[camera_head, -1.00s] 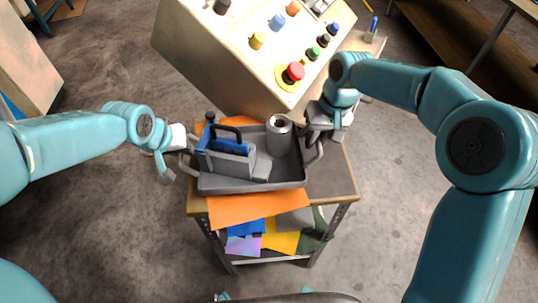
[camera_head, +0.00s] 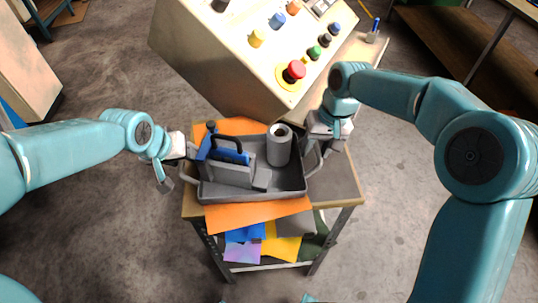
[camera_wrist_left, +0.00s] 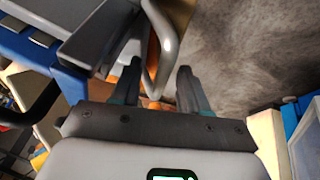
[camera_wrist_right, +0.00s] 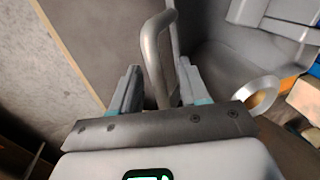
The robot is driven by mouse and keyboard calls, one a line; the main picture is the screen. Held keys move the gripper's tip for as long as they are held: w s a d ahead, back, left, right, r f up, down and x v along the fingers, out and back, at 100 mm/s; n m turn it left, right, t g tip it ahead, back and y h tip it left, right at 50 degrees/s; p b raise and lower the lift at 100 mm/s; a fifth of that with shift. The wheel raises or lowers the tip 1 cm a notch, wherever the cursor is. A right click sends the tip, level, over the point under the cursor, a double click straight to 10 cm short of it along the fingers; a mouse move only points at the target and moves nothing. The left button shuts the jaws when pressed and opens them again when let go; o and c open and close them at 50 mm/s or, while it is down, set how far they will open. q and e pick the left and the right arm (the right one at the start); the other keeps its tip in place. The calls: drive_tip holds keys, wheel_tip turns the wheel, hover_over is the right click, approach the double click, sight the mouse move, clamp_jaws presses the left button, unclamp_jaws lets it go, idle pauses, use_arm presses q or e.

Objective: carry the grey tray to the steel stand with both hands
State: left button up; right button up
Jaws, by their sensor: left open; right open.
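The grey tray (camera_head: 285,191) lies on the top of a small workbench (camera_head: 345,190). It holds a blue and grey tool carrier with a dark handle (camera_head: 229,158) and a grey roll or cylinder (camera_head: 279,150). My left gripper (camera_head: 172,172) is open at the tray's left loop handle, and the left wrist view shows the handle bar (camera_wrist_left: 164,50) between the fingers. My right gripper (camera_head: 322,140) is open at the right handle, with that bar (camera_wrist_right: 154,55) between its fingers in the right wrist view. I cannot tell which thing is the steel stand.
A sloped control panel with coloured buttons and a red stop button (camera_head: 294,71) stands close behind the tray. Orange sheets (camera_head: 258,213) lie under the tray, and coloured sheets (camera_head: 285,246) lie on the shelf below. Bare concrete floor (camera_head: 400,190) is free on both sides.

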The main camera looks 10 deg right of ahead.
drive_tip(key=shift+d+r, duration=0.1)
drive_tip(key=shift+r, duration=0.05)
use_arm(q)
drive_tip(key=v, duration=1.1)
use_arm(e)
wheel_tip(320, 180, up, 12)
drive_tip(key=d, duration=0.2)
drive_tip(key=shift+f, duration=0.25)
use_arm(q)
drive_tip(key=shift+s+r, duration=0.1)
drive_tip(key=shift+r, duration=0.05)
use_arm(e)
drive_tip(key=shift+d, duration=0.1)
